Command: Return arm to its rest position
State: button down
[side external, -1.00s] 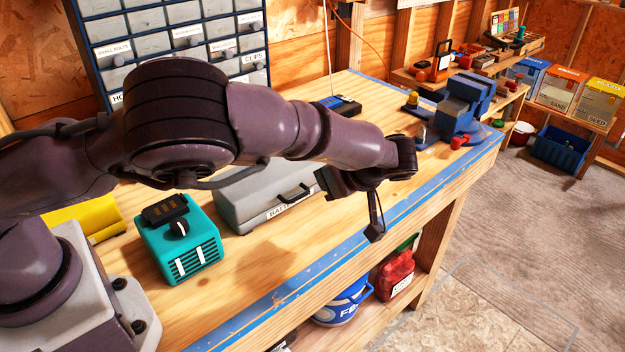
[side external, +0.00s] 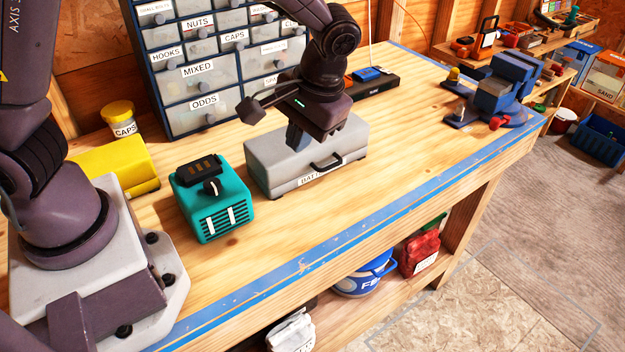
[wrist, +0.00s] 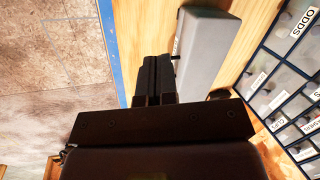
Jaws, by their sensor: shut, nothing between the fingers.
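My gripper (side external: 299,137) points down just above the grey case (side external: 342,142) on the workbench in the side external view. Its fingers look closed together with nothing between them. In the wrist view the shut fingers (wrist: 154,75) show dark beside the grey case (wrist: 205,45). I cannot tell whether the fingertips touch the case.
A teal box (side external: 212,203) stands left of the case, near a yellow object (side external: 115,168). A drawer cabinet (side external: 205,70) stands behind. A blue vise (side external: 497,92) sits at the far right. The bench (side external: 400,140) between case and vise is clear.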

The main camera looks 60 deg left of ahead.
jog(key=s+a+r+m+t+h, duration=0.1)
jog(key=s+a+r+t, duration=0.2)
jog(key=s+r, duration=0.4)
jog(key=s+a+r+m+t+h, duration=0.1)
jog(key=s+a+r+m+t, duration=0.1)
jog(key=s+r, duration=0.5)
jog(key=shift+a+r+t+h, duration=0.4)
jog(key=shift+a+t, duration=0.05)
jog(key=shift+t, duration=0.65)
